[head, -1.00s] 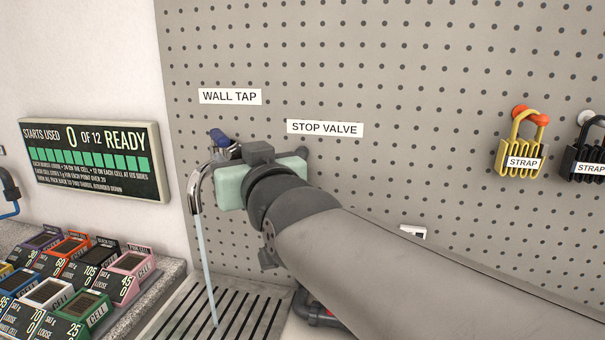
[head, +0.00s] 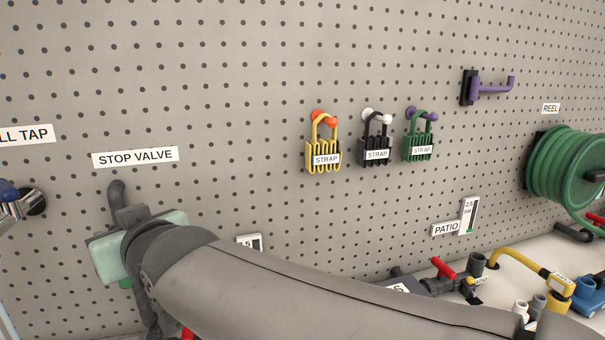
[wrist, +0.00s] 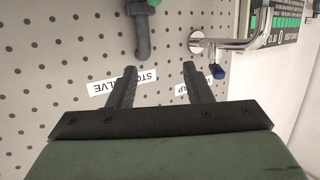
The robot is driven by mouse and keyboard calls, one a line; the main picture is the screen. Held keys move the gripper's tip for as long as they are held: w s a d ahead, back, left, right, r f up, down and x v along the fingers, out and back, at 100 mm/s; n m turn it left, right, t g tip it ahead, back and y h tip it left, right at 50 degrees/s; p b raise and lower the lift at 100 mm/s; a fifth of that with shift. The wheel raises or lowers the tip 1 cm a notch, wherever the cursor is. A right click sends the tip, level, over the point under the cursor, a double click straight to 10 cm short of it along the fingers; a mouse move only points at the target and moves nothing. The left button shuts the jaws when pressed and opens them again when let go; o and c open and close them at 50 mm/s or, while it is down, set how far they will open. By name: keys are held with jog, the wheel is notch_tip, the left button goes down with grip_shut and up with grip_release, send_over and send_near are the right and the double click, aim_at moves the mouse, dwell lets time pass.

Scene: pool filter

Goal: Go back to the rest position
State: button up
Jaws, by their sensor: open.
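My gripper shows in the wrist view (wrist: 160,72) with its two dark fingers apart and nothing between them. In the head view its pale green body (head: 108,258) is at the lower left, below the STOP VALVE label (head: 135,157), and the fingers are hidden. My arm stretches from there to the lower right. The chrome wall tap with its blue handle (wrist: 217,71) is beyond the right finger in the wrist view. The grey stop valve pipe (wrist: 143,35) is beyond the left finger. Both are apart from the fingers.
The pegboard (head: 230,60) fills the background. Yellow (head: 322,150), black (head: 376,142) and green (head: 418,147) straps hang on it. A purple hook (head: 495,86) and green hose reel (head: 562,175) are at right. A red-handled valve (head: 445,268) and yellow pipe (head: 520,262) stand low right.

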jog(key=w+d+f+m+g+h+p, duration=0.1)
jog(key=w+d+f+m+h+p, duration=0.15)
jog(key=d, duration=0.55)
jog(key=w+d+f+m+h+p, duration=0.1)
jog(key=d+f+h+p, duration=0.2)
jog(key=d, duration=0.5)
jog(key=w+d+f+m+g+h+p, duration=0.1)
jog(key=w+d+f+m+h, duration=0.15)
jog(key=d+f, duration=0.4)
jog(key=s+d+f+m+g+h+p, duration=0.2)
jog(key=s+d+g, duration=0.1)
jog(key=s+d, duration=0.4)
jog(key=s+d+f+m+g+h+p, duration=0.2)
jog(key=s+d, duration=0.6)
jog(key=d, duration=0.5)
jog(key=shift+f+g+p, duration=0.25)
jog(key=shift+g+p, duration=0.4)
jog(key=shift+g, duration=0.25)
jog(key=o, duration=0.6)
jog(key=shift+c, duration=0.2)
